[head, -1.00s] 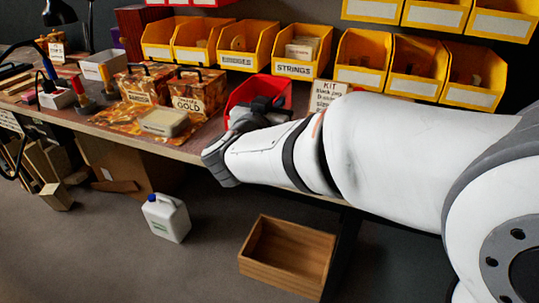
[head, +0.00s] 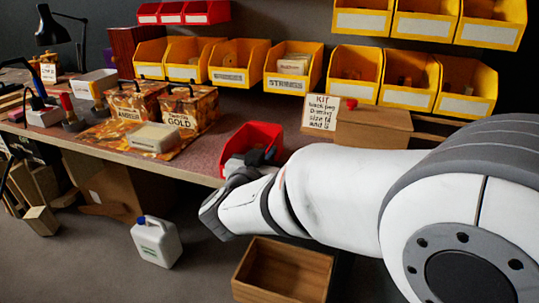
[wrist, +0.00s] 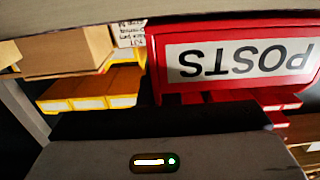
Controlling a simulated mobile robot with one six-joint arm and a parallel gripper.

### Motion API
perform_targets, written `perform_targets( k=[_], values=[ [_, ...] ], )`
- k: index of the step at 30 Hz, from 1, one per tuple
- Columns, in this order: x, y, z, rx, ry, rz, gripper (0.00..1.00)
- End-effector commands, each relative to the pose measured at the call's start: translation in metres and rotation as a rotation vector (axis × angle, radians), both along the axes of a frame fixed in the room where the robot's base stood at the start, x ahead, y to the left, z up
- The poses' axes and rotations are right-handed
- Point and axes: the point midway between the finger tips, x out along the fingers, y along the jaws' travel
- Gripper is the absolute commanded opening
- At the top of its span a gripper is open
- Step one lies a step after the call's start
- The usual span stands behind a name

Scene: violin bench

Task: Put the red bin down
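The red bin (head: 252,139) is at the front edge of the bench, right of the two marbled boxes, in the head view. My gripper (head: 256,160) is at its near side, with its dark fingers partly hidden by my arm. In the wrist view the red bin (wrist: 237,62) fills the upper right, its white POSTS label upside down. The dark body of my gripper lies across the bottom of that view, against the bin. The gripper appears shut on the bin's near wall; the fingertips are hidden. Whether the bin touches the bench cannot be told.
Yellow bins (head: 240,62) line the back of the bench. A KIT card (head: 320,112) and a cardboard box (head: 374,125) stand right of the red bin. The AMBER (head: 134,100) and GOLD (head: 189,108) boxes stand left. A wooden crate (head: 283,270) and white jug (head: 157,241) are on the floor.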

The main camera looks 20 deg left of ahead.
Motion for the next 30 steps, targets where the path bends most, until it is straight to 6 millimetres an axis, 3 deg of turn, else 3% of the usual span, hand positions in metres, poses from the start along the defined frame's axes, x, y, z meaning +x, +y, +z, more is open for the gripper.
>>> perform_targets(
  k=[2, 3, 10, 19, 23, 30],
  values=[
    [0.000, 0.000, -0.003, 0.000, 0.000, 0.000, 0.00],
    [0.000, 0.000, -0.002, 0.000, 0.000, 0.000, 0.07],
    [0.000, 0.000, -0.002, 0.000, 0.000, -0.001, 0.25],
    [0.000, -0.001, 0.002, 0.000, 0.000, -0.001, 0.25],
    [-0.016, 0.002, 0.003, -0.001, 0.001, 0.002, 0.25],
    [-0.069, 0.006, 0.006, -0.003, 0.001, 0.005, 0.25]
  ],
)
